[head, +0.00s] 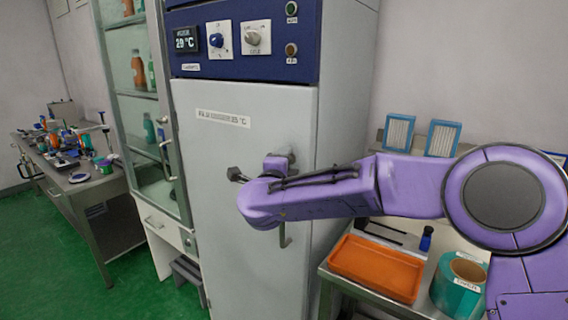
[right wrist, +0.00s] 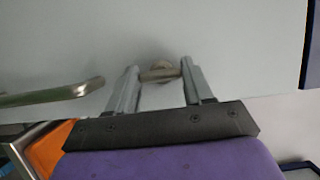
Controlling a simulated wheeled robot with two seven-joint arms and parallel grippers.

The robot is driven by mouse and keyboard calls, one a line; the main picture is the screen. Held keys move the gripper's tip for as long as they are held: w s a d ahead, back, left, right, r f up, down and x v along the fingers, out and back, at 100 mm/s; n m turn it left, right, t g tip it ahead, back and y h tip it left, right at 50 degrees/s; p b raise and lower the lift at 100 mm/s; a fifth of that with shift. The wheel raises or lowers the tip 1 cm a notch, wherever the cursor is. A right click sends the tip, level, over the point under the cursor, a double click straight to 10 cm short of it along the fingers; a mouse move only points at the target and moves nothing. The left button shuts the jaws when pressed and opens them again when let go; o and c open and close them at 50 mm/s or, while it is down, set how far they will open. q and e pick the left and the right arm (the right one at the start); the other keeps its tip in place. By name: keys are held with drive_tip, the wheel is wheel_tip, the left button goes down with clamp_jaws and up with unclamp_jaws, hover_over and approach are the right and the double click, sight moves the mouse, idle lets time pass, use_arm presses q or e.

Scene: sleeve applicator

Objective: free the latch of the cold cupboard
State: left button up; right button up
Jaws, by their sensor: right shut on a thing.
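The cold cupboard (head: 240,140) is a tall light-grey cabinet with a blue control panel on top; its door looks closed. My right arm reaches across the door from the right. In the right wrist view, my right gripper (right wrist: 160,77) has its two fingers on either side of a small metallic latch piece (right wrist: 159,73) on the door, shut on it. In the head view, my purple wrist hides most of the latch and the fingers. A metal bar handle (right wrist: 55,94) is left of the fingers in the right wrist view; its lower end (head: 286,238) shows below my wrist in the head view. My left gripper is out of view.
A glass-fronted cabinet (head: 140,90) with bottles stands left of the cupboard. At right, a metal bench carries an orange tray (head: 376,268) and a teal roll (head: 459,286), close below my right arm. A cluttered bench (head: 75,165) is far left; green floor is clear before it.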

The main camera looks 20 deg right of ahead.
drive_tip(key=o, duration=1)
drive_tip(key=shift+o, duration=0.2)
drive_tip(key=b+v, duration=0.3)
drive_tip(key=v, duration=0.7)
drive_tip(key=shift+s+b, duration=0.25)
drive_tip(key=shift+b, duration=0.05)
drive_tip(key=shift+a, duration=0.1)
